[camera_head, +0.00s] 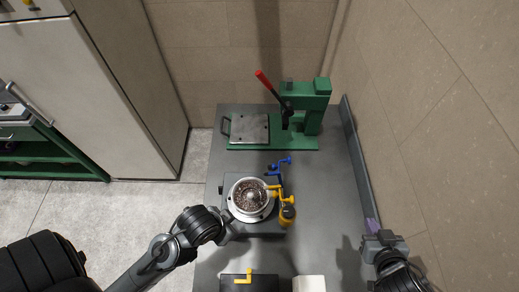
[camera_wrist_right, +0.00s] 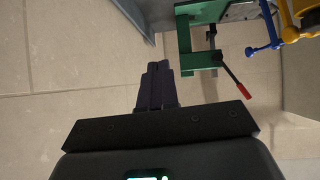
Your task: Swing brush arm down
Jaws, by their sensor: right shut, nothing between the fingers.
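A round metal bowl (camera_head: 250,195) of dark grains sits on a grey base in the middle of the bench. A yellow arm (camera_head: 283,198) stands at its right rim, and a blue crank-shaped arm (camera_head: 280,166) is just behind it. I cannot tell which is the brush arm. Both show at the top right of the right wrist view, blue (camera_wrist_right: 268,30) and yellow (camera_wrist_right: 292,25). My left gripper (camera_head: 226,220) is close to the base's front left corner; its fingers are unclear.
A green press (camera_head: 318,105) with a red-handled lever (camera_head: 264,80) stands at the back of the bench (camera_head: 335,200). A black block with a yellow handle (camera_head: 243,278) and a white block (camera_head: 309,284) are at the front. The wall is close on the right.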

